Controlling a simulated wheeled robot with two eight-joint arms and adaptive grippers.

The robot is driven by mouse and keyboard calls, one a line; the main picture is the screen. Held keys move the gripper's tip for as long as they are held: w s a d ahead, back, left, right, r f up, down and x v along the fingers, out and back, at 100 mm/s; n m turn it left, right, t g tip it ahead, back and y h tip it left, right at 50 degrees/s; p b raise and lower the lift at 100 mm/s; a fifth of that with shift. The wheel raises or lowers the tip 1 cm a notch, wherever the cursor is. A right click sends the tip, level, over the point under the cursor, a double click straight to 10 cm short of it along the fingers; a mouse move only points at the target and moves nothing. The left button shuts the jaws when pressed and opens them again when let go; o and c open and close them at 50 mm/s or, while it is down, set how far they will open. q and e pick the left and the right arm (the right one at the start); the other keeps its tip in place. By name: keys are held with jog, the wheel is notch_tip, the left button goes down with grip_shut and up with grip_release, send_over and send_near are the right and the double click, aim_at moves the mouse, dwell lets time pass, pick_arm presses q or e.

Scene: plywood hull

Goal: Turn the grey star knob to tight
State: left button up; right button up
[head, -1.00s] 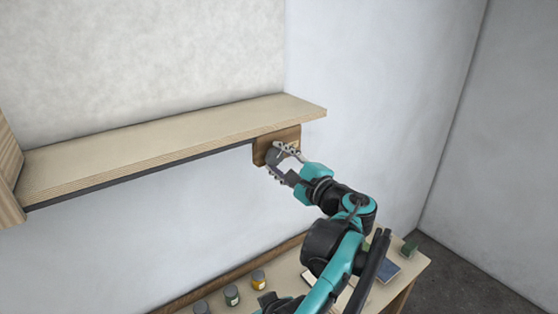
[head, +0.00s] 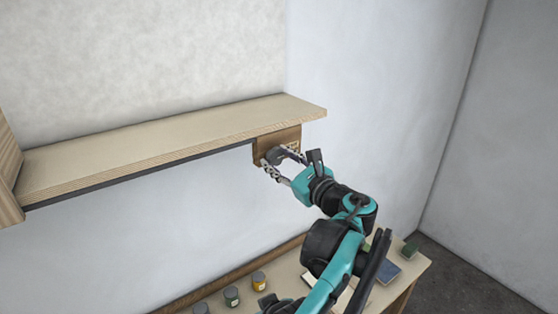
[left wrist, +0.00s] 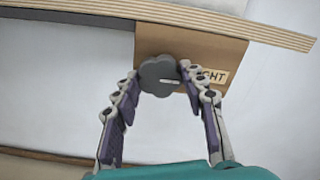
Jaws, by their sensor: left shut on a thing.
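The grey star knob (head: 275,156) sits on the front of a brown wooden block (head: 263,143) under the right end of the shelf. In the left wrist view the knob (left wrist: 154,78) is dark grey and lobed. A pale mark on it points right, toward a label (left wrist: 217,76) whose visible letters read "GHT"; a finger covers the label's left part. My left gripper (head: 280,157) is shut on the knob, with one finger on each side, as the left wrist view also shows (left wrist: 159,74). My right gripper is not in view.
The plywood shelf (head: 160,138) runs along the wall above the knob. Open air lies below the shelf.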

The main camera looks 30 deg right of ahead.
pick_arm(q)
jog(key=shift+m, duration=0.3)
dwell(0.4)
jog(key=o, duration=0.8)
jog(key=shift+c, duration=0.2)
jog(key=s, duration=1.2)
jog(key=shift+d, duration=0.45)
